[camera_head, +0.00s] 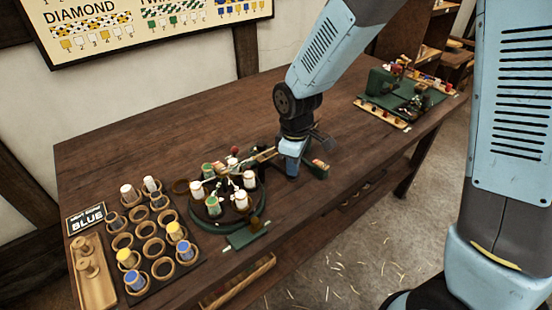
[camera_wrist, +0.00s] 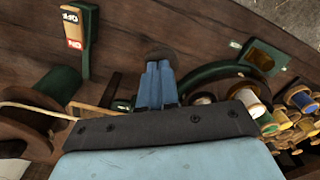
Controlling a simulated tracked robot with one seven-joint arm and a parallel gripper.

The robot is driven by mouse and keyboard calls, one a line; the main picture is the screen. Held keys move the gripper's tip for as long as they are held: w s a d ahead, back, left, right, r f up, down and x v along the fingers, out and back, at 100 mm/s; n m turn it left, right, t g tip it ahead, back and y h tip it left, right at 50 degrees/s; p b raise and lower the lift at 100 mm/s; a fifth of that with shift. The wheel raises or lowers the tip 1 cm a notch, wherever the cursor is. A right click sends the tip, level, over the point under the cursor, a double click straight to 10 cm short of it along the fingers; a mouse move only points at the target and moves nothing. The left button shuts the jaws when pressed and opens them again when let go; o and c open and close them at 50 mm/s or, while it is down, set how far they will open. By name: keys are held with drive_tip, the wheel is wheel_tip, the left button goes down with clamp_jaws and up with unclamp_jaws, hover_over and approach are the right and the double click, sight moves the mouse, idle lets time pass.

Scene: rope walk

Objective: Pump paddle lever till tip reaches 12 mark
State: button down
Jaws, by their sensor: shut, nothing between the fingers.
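My gripper (camera_head: 291,173) is shut and empty, pointing down beside the round green braiding machine (camera_head: 262,212). In the wrist view its blue fingers (camera_wrist: 157,84) are together. A dark rounded end (camera_wrist: 159,53) shows just past the fingertips; it may be the paddle lever, and I cannot tell whether they touch. A wood-and-green post (camera_wrist: 80,42) with white and red number labels stands to the left in the wrist view. The head view shows a small green part with a red-and-white label (camera_head: 320,164) right of the gripper. The cord tip's height against the marks is not clear.
Several bobbins (camera_head: 242,199) stand on the machine. A pale cord (camera_wrist: 32,109) runs past a dark drum (camera_wrist: 38,130). A rack of rings and bobbins (camera_head: 150,235) with a BLUE sign (camera_head: 87,217) is at left. A second green device (camera_head: 385,82) is at the far right. The table's back left is clear.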

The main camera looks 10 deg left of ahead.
drive_tip(key=shift+f, duration=0.95)
drive_tip(key=shift+d+f, duration=0.1)
drive_tip(key=shift+f, duration=0.75)
idle(0.5)
drive_tip(key=shift+r, duration=0.1)
drive_tip(key=shift+w+r, duration=0.1)
drive_tip(key=shift+r, duration=2.85)
